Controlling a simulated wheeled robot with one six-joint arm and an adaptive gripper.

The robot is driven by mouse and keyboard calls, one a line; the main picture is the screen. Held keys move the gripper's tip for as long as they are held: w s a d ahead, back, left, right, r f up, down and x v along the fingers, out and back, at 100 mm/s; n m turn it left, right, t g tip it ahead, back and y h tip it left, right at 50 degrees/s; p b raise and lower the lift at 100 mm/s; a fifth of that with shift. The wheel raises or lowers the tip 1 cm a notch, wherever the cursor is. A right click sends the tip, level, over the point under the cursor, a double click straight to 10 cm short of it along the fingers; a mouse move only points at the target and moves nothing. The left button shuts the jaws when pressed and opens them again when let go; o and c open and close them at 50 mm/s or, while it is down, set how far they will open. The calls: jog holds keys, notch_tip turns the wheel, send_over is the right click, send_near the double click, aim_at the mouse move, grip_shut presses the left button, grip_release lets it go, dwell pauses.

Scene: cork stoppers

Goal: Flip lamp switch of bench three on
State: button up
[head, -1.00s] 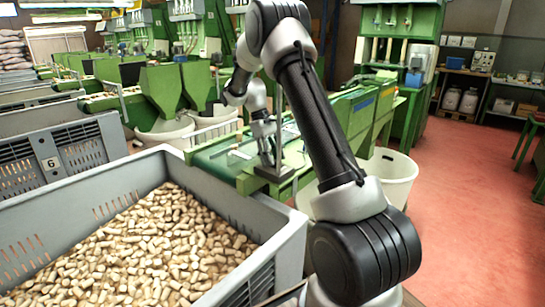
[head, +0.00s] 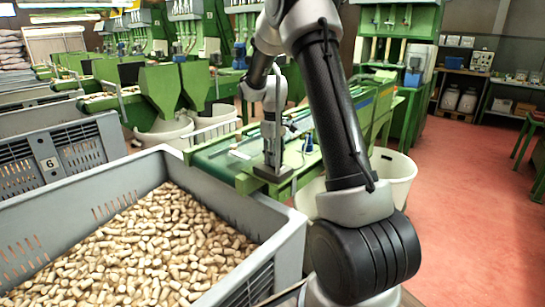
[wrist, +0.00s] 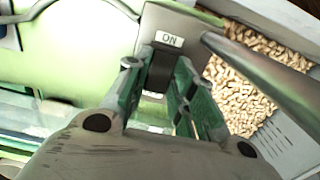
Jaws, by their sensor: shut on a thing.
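The lamp switch is a dark rocker or lever (wrist: 160,72) on a grey plate, below a white label reading "ON" (upside down) (wrist: 169,39) in the wrist view. My gripper (wrist: 158,82) has its green-padded fingers on either side of the switch, shut on it. In the head view my gripper (head: 271,155) points down onto a small dark box (head: 272,173) at the near end of the green bench (head: 225,165). The switch itself is hidden there by the fingers. I cannot tell which way it is set.
A grey crate (head: 262,215) of cork stoppers (head: 140,260) stands just in front of the bench. Its stoppers also fill one side of the wrist view. A white bin (head: 392,180) stands right of the bench. Red floor (head: 460,200) is open at the right.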

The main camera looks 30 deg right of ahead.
dwell(0.3)
jog(key=o, duration=1)
